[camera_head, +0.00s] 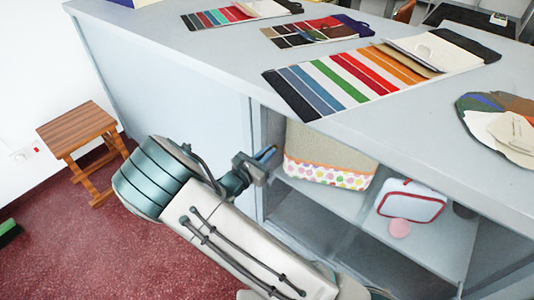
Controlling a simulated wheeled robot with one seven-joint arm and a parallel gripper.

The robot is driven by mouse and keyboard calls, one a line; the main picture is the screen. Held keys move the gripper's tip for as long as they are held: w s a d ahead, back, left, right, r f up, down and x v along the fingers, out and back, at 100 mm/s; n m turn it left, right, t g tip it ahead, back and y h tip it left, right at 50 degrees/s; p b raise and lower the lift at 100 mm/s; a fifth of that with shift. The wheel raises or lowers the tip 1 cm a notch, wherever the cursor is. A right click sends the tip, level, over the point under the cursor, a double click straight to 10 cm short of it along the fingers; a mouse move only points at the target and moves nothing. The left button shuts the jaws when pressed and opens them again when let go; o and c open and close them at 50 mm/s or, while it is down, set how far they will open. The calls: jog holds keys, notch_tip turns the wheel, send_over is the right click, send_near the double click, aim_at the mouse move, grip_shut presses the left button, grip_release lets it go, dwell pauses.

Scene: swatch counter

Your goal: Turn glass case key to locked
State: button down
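The glass case appears to be the shelved front of the grey counter (247,200), at the centre and lower right. I cannot make out its key or lock; my arm and gripper may hide them. My gripper (266,156) is at the left upright of the shelf opening, left of a beige bag. A small blue piece shows at its tips. I cannot tell whether it touches the case, or whether its fingers are open or shut.
Inside the case stand a beige bag with a dotted hem (325,155), a white red-edged pouch (411,200) and a pink round thing (400,228). Colour swatches (345,80) lie on the countertop.

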jog(key=shift+f+m, duration=0.1)
jog(key=shift+m, duration=0.3)
jog(key=m+b, duration=0.1)
jog(key=m, duration=0.1)
jog(key=m+b, duration=0.1)
jog(key=shift+s+d+f+m, duration=0.1)
jog(key=shift+f+m, duration=0.05)
jog(key=shift+m, duration=0.25)
jog(key=m+b, duration=0.8)
jog(key=b, duration=0.1)
jog(key=m+b, duration=0.5)
jog(key=shift+s+d+f, duration=0.15)
jog(key=shift+d+f, duration=0.05)
jog(key=shift+f, duration=0.1)
jog(key=shift+r+m+b, duration=0.15)
jog(key=shift+m+b, duration=0.15)
jog(key=shift+b, duration=0.1)
jog(key=c, duration=1.6)
grip_release()
